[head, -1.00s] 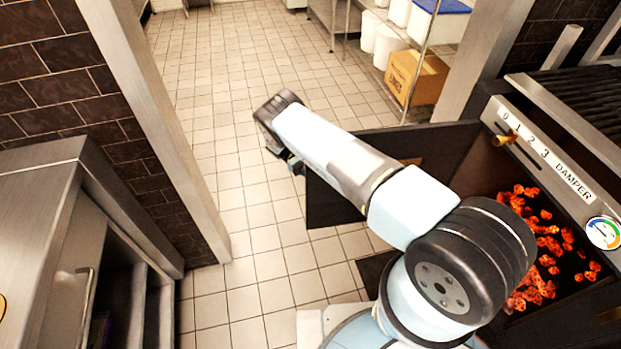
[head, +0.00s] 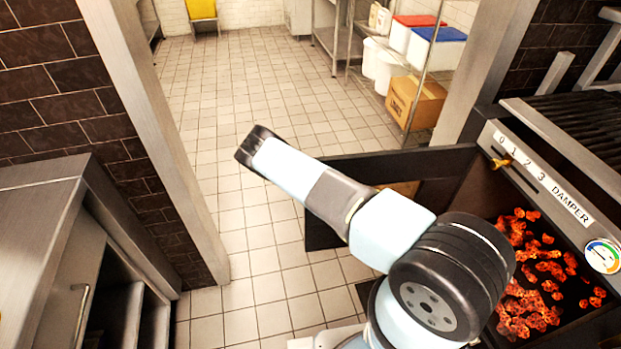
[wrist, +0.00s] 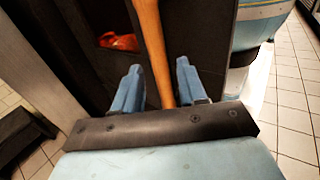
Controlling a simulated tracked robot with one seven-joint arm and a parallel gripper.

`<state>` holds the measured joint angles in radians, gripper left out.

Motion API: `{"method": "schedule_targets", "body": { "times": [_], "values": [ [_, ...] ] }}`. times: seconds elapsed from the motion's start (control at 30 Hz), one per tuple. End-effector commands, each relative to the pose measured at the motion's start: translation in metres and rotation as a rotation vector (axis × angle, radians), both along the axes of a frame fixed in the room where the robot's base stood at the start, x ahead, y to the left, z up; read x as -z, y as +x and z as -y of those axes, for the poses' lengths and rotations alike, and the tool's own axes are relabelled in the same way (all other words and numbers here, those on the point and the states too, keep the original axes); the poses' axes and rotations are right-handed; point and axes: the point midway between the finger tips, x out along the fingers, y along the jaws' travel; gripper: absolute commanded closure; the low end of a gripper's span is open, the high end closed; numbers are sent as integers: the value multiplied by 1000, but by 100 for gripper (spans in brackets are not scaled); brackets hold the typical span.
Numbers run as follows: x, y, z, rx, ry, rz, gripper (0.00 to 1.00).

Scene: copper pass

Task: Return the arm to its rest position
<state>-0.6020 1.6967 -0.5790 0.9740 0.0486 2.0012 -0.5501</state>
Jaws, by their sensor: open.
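My arm reaches from the lower right toward the upper left in the head view, and its dark wrist end (head: 258,148) hangs over the tiled floor. The jaws are hidden behind it there. In the wrist view my gripper (wrist: 158,70) shows two blue fingers spread apart with nothing clasped. A wooden bar (wrist: 152,45) passes between the fingers in that picture; I cannot tell how far beyond them it lies. An open dark door (head: 440,172) stands behind my arm in the head view, with a brown wooden part (head: 402,188) partly showing.
Glowing coals (head: 535,270) lie in the open firebox at right, below the damper panel (head: 545,180). A steel counter (head: 40,205) stands at left. A cardboard box (head: 415,100) and white bins sit at the back. The tiled floor between is clear.

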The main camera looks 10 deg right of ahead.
Motion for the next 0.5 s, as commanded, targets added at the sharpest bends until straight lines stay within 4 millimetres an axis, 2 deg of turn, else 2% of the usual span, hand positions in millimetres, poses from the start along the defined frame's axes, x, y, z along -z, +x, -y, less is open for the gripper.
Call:
{"method": "schedule_targets", "body": {
  "times": [0.27, 0.37, 0.5],
  "values": [
    [-9, 5, 1, 7, 8, 14, 59],
    [-26, 12, 2, 23, 27, 45, 59],
    [-63, 25, 7, 57, 70, 112, 59]
  ]
}}
